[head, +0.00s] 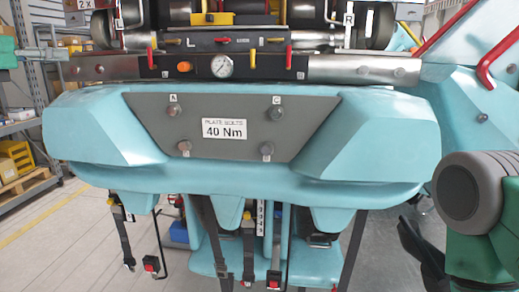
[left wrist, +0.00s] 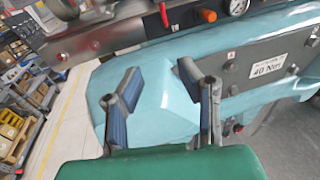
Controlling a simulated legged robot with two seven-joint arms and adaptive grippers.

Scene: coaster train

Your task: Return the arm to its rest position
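My left gripper (left wrist: 158,74) is open and empty in the left wrist view, its two blue-padded fingers spread apart. Behind them is the left corner of the turquoise coaster car (left wrist: 160,105). In the head view my left arm shows only as a green and grey piece at the left edge, with the gripper (head: 52,58) small beside the car's upper left. My right arm, green with a grey round joint, is at the right edge. A dark part below it may be its gripper, but its fingers cannot be made out.
The coaster car (head: 245,180) fills the middle, with a grey plate (head: 232,155) labelled 40 Nm and several bolts. Above it runs a metal bar with a gauge (head: 222,66) and levers. Straps hang below. Shelves with yellow bins (head: 15,160) stand at left; floor there is open.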

